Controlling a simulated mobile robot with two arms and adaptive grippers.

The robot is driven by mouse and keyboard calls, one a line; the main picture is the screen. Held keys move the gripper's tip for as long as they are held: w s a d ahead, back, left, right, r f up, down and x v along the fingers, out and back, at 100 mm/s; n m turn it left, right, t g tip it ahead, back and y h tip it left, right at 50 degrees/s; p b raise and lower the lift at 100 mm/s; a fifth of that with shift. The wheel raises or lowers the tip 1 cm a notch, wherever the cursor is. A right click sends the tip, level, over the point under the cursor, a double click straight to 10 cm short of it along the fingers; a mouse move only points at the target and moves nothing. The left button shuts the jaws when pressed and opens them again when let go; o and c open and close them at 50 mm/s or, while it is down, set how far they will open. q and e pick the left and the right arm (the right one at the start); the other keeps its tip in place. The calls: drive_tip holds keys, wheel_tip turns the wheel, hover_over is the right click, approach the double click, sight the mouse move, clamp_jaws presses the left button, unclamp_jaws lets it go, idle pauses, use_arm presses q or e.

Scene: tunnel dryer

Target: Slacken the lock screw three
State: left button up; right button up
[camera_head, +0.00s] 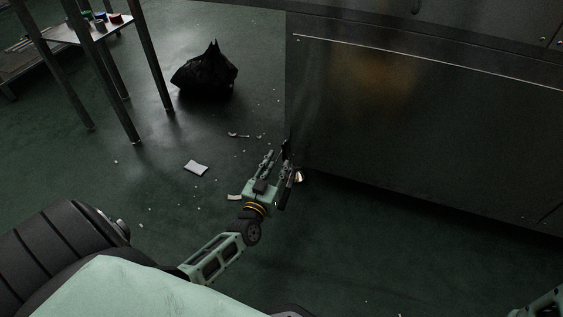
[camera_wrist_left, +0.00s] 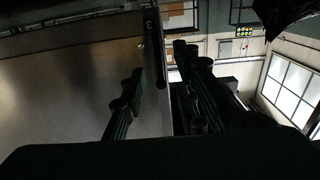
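My left gripper (camera_head: 277,154) is at the near left corner of the steel dryer housing (camera_head: 400,110), fingers pointing up along its edge. In the left wrist view the two fingers (camera_wrist_left: 160,62) stand apart, with the housing's edge and a dark upright bar (camera_wrist_left: 157,50) between them in the picture. A small pale mark like a 3 (camera_wrist_left: 149,25) is by the top of that bar. I cannot tell whether the bar is the lock screw or whether a finger touches it. My right gripper is not in view; only a bit of my right arm shows at the lower right.
A small shiny piece (camera_head: 299,176) shows beside the gripper at the housing's foot. A black bag (camera_head: 206,72), a wrench (camera_head: 239,135), a white card (camera_head: 195,167) and scraps lie on the floor. A metal table (camera_head: 68,34) stands at the upper left.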

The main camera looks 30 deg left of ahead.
sight(284, 154)
use_arm(q)
drive_tip(key=b+x, duration=0.1)
drive_tip(key=x, duration=0.1)
drive_tip(key=shift+w+f, duration=0.15)
drive_tip(key=shift+w, duration=0.25)
drive_tip(key=shift+w+a+b, duration=0.2)
drive_tip(key=shift+w+b, duration=0.1)
drive_tip(key=shift+w, duration=0.35)
drive_tip(key=shift+c, duration=0.5)
clamp_jaws()
drive_tip(key=shift+d, duration=0.1)
